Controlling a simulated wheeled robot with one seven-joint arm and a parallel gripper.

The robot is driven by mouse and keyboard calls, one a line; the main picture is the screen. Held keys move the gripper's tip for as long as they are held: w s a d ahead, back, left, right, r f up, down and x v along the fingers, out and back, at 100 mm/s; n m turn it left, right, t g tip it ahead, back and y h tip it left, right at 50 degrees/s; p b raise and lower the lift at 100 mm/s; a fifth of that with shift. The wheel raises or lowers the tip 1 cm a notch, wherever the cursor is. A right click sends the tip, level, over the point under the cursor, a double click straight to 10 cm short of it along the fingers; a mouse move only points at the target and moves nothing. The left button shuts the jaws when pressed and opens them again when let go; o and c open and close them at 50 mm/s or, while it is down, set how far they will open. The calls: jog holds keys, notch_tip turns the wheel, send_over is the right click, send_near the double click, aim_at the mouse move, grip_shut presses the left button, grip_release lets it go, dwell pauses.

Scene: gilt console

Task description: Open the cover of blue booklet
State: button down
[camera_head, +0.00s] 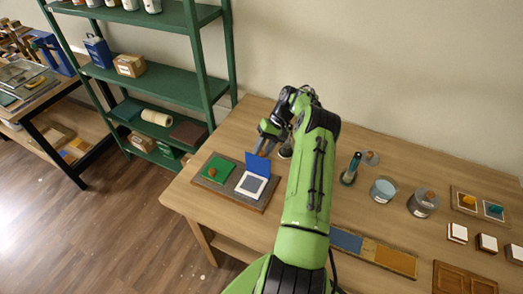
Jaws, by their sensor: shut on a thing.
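The blue booklet's cover (258,167) stands raised at a steep angle at its far edge. Its white page with a grey square (251,185) lies exposed below on a dark board (228,200). My gripper (263,150) is at the top edge of the raised cover and is shut on it. The fingertips are small and partly hidden by the cover. A green booklet (218,168) with a brown knob lies closed on the same board, to the left.
A wooden table (330,210) carries the board. Right of my arm stand a teal-handled tool (351,168), a glass jar (383,190) and a grey pot (423,203). A blue and orange strip (373,253) lies near the front. A green shelf (160,80) stands behind left.

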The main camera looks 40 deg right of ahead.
jog(key=shift+s+d+f+b, duration=0.15)
jog(key=shift+d+f+b, duration=0.2)
jog(key=shift+f, duration=0.35)
jog(key=shift+d, duration=0.1)
jog(key=c, duration=1.2)
grip_release()
jog(key=o, duration=0.4)
jog(key=shift+s+d, duration=0.1)
jog(key=shift+d, duration=0.05)
jog(key=shift+r, duration=0.1)
jog(key=shift+w+r, duration=0.1)
jog(key=shift+w, duration=0.1)
